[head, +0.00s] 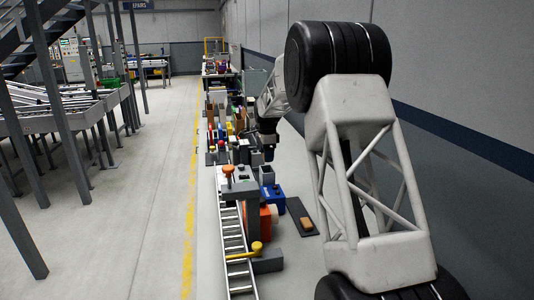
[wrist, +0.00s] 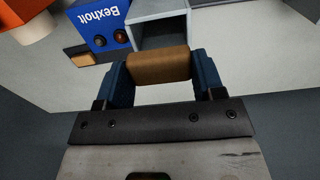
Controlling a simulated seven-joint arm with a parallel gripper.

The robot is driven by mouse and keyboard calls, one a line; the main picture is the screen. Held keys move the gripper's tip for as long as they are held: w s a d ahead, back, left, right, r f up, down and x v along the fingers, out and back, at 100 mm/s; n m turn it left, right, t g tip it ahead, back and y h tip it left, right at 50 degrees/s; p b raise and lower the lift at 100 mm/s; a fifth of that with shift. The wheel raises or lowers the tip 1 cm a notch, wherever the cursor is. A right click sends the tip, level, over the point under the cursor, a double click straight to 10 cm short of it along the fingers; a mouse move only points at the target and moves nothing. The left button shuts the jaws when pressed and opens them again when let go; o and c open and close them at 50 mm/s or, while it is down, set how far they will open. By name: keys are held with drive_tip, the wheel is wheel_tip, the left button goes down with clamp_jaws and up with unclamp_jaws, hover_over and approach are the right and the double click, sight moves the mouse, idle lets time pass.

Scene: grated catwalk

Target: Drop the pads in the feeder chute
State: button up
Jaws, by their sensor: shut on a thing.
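My gripper (wrist: 161,72) is shut on a tan-brown pad (wrist: 160,64), held across between its two blue fingers. A grey open-topped square box, which looks like the feeder chute (wrist: 188,30), lies just beyond the held pad in the wrist view; the pad overlaps its near edge in the picture. I cannot tell the height between them. A second tan pad (wrist: 83,59) lies on a dark mat left of the chute; it also shows in the head view (head: 306,223). In the head view my gripper (head: 269,155) hangs above the grey chute (head: 266,174), and the held pad cannot be made out.
A blue box marked Bexholt (wrist: 97,23) stands against the chute's left side. In the head view, a conveyor-like ladder track (head: 236,250) and a crowded row of goods (head: 225,125) run alongside; the wall is at right.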

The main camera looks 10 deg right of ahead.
drive_tip(key=shift+f, duration=1.85)
drive_tip(key=o, duration=1)
drive_tip(key=shift+c, duration=0.2)
drive_tip(key=shift+o, duration=0.8)
drive_tip(key=shift+r, duration=0.1)
drive_tip(key=shift+r, duration=2.85)
drive_tip(key=shift+s, duration=0.1)
